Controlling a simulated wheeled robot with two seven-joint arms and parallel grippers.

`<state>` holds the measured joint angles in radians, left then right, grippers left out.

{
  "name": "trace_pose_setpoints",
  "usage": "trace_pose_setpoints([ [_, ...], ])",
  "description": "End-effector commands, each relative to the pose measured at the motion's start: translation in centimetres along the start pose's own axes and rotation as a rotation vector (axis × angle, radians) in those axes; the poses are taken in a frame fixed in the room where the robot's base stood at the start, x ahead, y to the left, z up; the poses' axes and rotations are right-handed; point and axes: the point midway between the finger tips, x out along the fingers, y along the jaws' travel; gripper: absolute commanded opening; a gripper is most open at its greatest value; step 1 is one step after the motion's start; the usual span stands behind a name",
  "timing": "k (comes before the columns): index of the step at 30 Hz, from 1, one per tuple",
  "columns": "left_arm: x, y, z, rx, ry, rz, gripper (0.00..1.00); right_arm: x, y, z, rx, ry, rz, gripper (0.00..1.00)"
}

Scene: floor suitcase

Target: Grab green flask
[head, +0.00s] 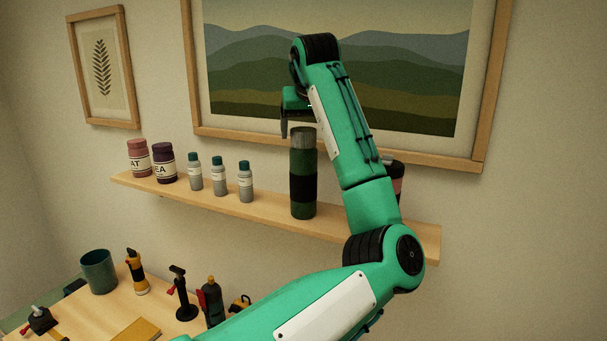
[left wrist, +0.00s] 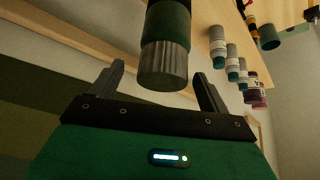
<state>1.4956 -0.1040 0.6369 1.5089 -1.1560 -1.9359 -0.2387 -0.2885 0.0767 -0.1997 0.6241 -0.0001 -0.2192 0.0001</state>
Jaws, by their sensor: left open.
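The green flask (head: 303,178) stands upright on the wall shelf (head: 240,209). It has a dark band around its middle and a grey metallic cap. My left gripper (head: 287,125) is above the flask, beside its cap, with the fingers pointing down; the arm partly hides it. In the left wrist view, which is upside down, the flask (left wrist: 167,45) shows with its cap end close to the gap between the two spread fingers of my left gripper (left wrist: 158,70). The fingers are open, and neither is seen touching the flask. My right gripper is not in view.
Several grey bottles with teal caps (head: 219,176) and two labelled jars (head: 163,163) stand left of the flask. A dark and pink container (head: 398,180) is partly hidden behind my arm. A large framed picture (head: 481,120) hangs behind. Tools and a teal cup (head: 98,271) stand below.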

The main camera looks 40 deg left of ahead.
Motion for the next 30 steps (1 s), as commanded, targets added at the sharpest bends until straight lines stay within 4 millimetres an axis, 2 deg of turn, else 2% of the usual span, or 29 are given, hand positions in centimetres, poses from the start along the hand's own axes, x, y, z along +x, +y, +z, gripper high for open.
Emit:
trace_pose_setpoints([
  [1,0.1,-0.1,-0.4,0.001,-0.002,-0.001,0.8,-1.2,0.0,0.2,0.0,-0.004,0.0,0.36],
  [7,2.6,-0.4,-0.5,0.001,-0.003,-0.001,0.8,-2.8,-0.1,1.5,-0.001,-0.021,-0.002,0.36],
  [12,3.7,-0.4,-0.4,0.001,-0.001,0.0,0.8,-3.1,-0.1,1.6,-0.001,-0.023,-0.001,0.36],
  [19,3.8,-0.4,-0.3,0.001,0.0,0.0,0.78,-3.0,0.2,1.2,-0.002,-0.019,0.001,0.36],
  [30,3.8,-0.4,-0.3,0.001,0.0,0.0,0.05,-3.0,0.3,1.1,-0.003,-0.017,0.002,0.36],
])
